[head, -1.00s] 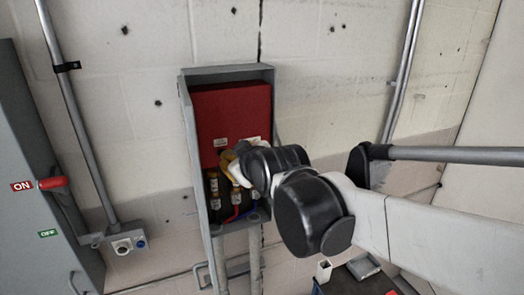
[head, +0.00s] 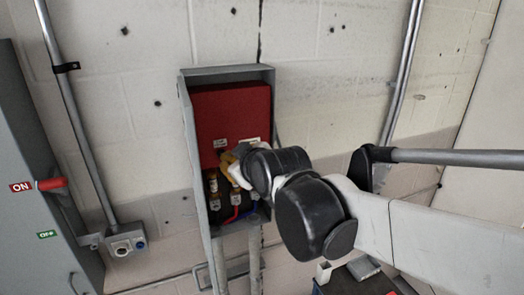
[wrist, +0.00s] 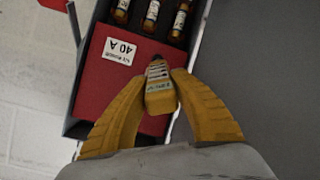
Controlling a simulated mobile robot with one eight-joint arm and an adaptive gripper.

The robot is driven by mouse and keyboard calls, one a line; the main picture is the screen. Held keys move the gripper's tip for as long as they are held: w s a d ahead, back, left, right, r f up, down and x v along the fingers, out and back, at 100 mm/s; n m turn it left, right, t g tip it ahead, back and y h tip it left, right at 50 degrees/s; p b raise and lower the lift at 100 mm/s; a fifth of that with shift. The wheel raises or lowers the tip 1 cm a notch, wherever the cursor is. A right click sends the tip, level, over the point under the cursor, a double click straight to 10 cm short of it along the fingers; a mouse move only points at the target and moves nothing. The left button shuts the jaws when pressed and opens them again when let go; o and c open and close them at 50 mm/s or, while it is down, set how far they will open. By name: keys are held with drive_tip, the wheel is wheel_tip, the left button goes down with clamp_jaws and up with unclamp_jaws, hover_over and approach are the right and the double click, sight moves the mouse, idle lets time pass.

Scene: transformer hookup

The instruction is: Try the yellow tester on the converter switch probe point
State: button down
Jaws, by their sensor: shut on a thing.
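My gripper (wrist: 160,84) has yellow fingers shut on a small yellow tester (wrist: 160,98) with a dark-and-white printed face. In the wrist view the tester points away from me over the red panel (wrist: 112,86), near the panel's right edge. In the head view my gripper (head: 231,161) is in front of the open grey box (head: 188,140) on the wall, at the lower part of its red panel (head: 232,112). My wrist hides the tester there. I cannot make out the converter switch probe point, or whether the tester touches anything.
Red cable (head: 236,200) runs below in the box. A grey cabinet with a red ON handle (head: 53,184) stands left. A conduit ends at a small switch box (head: 127,243).

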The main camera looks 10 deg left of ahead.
drive_tip(key=s+d+p, duration=0.1)
drive_tip(key=s+d, duration=0.2)
drive_tip(key=s, duration=0.2)
drive_tip(key=shift+s+d, duration=0.2)
drive_tip(key=shift+s, duration=0.1)
idle(0.5)
